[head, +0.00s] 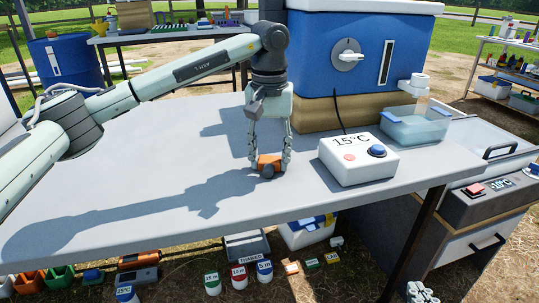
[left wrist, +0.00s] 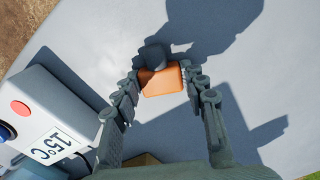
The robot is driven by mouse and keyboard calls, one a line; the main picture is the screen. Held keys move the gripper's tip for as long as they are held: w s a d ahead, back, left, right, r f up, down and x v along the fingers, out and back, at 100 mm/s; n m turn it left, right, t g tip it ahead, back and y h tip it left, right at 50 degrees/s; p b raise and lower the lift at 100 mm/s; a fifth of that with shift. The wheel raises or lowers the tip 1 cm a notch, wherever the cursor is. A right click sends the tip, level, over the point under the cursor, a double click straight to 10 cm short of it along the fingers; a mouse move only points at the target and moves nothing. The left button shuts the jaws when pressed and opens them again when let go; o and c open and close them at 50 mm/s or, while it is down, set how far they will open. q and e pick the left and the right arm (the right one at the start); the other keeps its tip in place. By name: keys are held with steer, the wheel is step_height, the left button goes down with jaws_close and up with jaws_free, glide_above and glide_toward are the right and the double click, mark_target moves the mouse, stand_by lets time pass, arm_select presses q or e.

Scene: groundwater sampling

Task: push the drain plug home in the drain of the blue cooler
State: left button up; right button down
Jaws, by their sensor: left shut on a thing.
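The blue cooler (head: 330,58) with a white lid stands at the back of the grey table, on a tan base. A dial and a dark vertical strip are on its front. A white spout-like fitting (head: 414,82) sticks out at its right side; I cannot tell if this is the drain. My left gripper (head: 269,164) points down and is shut on an orange block with a dark grey knob, low over the table in front of the cooler. The orange block (left wrist: 162,81) sits between the fingertips in the left wrist view. My right gripper (head: 421,292) shows partly at the bottom edge.
A white 15°C box (head: 357,160) with a red button and blue knob stands right of my left gripper. A clear tub (head: 416,126) sits below the white fitting. The table's left half is bare (head: 130,170). A -10°C chest (head: 480,200) stands at the right.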

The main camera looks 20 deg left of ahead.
mark_target(270, 160)
arm_select(q)
steer(key=o, duration=1.1)
steer(key=shift+o, duration=0.2)
step_height(270, 160, up, 12)
